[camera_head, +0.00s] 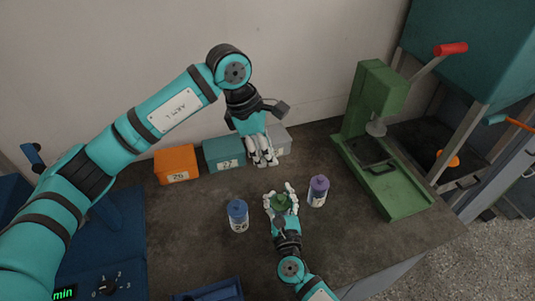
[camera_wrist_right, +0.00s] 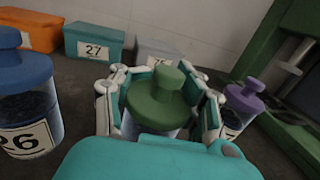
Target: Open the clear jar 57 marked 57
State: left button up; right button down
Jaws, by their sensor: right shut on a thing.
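A clear jar with a green knobbed lid (camera_head: 281,202) stands between the fingers of my right gripper (camera_head: 281,198). It also shows in the right wrist view (camera_wrist_right: 160,100), with fingers on both sides near the lid. The lid is on, and the jar's number is hidden. A jar with a purple lid (camera_head: 318,190) stands to its right; I cannot read its label clearly. A jar with a blue lid (camera_head: 238,215), labelled 26, stands to its left. My left gripper (camera_head: 263,160) hangs empty above the green-lidded jar in the picture, near the back boxes; whether its fingers are parted is unclear.
An orange box (camera_head: 176,166), a teal box labelled 27 (camera_head: 224,153) and a grey box (camera_head: 280,140) stand along the wall. A green press (camera_head: 380,150) stands at the right. A blue tray (camera_head: 210,292) lies at the front. The table between the jars and press is clear.

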jog(key=c, duration=0.5)
grip_release()
